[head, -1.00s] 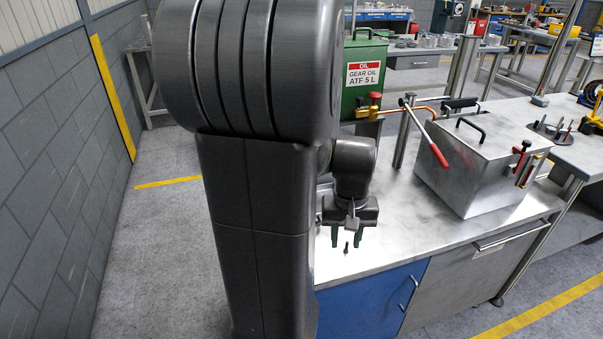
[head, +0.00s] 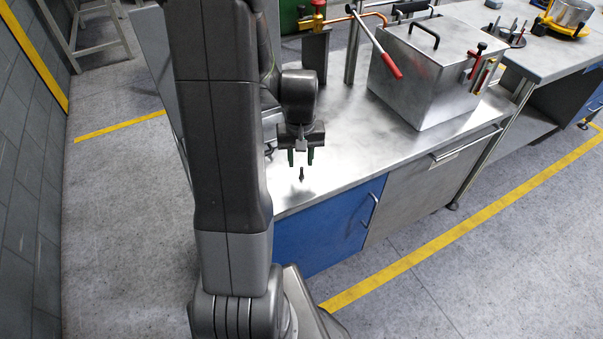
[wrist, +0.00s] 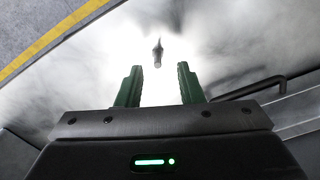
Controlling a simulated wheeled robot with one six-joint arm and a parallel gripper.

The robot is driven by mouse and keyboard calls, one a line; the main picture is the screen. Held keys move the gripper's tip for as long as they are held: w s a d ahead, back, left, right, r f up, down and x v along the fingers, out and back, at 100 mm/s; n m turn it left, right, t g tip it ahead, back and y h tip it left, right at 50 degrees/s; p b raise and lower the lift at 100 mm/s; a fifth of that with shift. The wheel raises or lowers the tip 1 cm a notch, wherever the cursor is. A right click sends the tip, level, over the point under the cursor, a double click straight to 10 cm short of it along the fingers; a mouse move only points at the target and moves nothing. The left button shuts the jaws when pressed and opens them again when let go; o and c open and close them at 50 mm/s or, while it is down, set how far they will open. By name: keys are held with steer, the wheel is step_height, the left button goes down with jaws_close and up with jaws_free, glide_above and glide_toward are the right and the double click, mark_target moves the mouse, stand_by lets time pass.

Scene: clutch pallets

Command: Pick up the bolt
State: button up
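The bolt (head: 302,174) is a small dark piece on the shiny metal bench top (head: 345,150), close to the bench's front left edge. It also shows in the wrist view (wrist: 158,52), beyond the fingertips and roughly in line with the gap between them. My gripper (head: 301,160) has two green fingers pointing down, just behind the bolt in the head view. In the wrist view the fingers (wrist: 159,82) are apart with nothing between them. The bolt is clear of both fingers. The exact height of the fingertips above the bench cannot be told.
A large metal box (head: 425,75) with black handles stands on the bench to the right. A red-handled lever clamp (head: 375,45) is beside it. The bench surface right of my gripper is clear.

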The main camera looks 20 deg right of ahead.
mark_target(302, 168)
step_height(302, 168, down, 5)
steer(key=shift+d+r, duration=0.1)
steer(key=shift+d, duration=0.05)
steer(key=shift+c, duration=0.4)
jaws_close()
